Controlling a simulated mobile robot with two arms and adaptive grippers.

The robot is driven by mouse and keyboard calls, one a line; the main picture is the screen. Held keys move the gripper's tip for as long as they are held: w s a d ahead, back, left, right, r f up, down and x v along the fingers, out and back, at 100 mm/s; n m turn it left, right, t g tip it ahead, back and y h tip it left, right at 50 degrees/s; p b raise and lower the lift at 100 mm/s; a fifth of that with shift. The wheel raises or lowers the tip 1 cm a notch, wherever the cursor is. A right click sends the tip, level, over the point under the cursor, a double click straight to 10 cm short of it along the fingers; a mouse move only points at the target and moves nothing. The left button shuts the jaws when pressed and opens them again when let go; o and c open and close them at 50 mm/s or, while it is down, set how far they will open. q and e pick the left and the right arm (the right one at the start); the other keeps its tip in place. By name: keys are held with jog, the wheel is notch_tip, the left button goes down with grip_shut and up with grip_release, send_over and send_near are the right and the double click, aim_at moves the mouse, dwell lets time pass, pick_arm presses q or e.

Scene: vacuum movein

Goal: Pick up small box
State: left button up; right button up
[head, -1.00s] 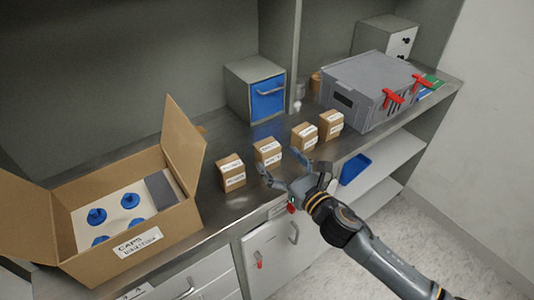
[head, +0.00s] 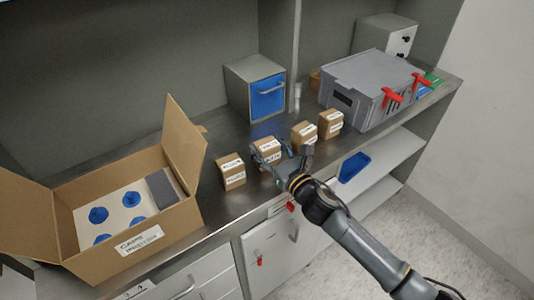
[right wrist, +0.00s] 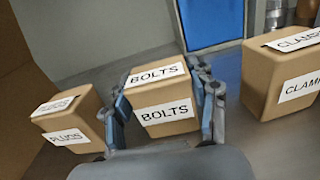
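Several small brown boxes with white labels stand in a row on the metal counter. My right gripper (head: 270,154) has its fingers on either side of the second box from the left, the bolts box (head: 266,146). In the right wrist view this bolts box (right wrist: 162,100) stands upright between the two fingers (right wrist: 163,108). The fingers are spread and very close to its sides; I cannot tell whether they touch it. The plugs box (right wrist: 70,120) is left of it and the clamps box (right wrist: 283,78) right of it. My left gripper is not in view.
A large open carton (head: 140,255) with blue caps stands at the left. A blue-fronted drawer unit (head: 266,98) is behind the boxes. A grey case with red latches (head: 366,84) is at the right. The boxes flanking the fingers leave little side room.

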aim_at(268, 144)
jog(key=c, duration=0.4)
jog(key=shift+r, duration=0.1)
jog(key=shift+r, duration=0.5)
notch_tip(268, 144, up, 3)
jog(key=shift+s+d+p, duration=0.15)
jog(key=shift+p, duration=0.15)
jog(key=s+d+r, duration=0.2)
jog(key=s+r, duration=0.1)
jog(key=s+d+r, duration=0.3)
jog(key=s, duration=0.1)
jog(key=s+d+r, duration=0.3)
jog(key=s, duration=0.1)
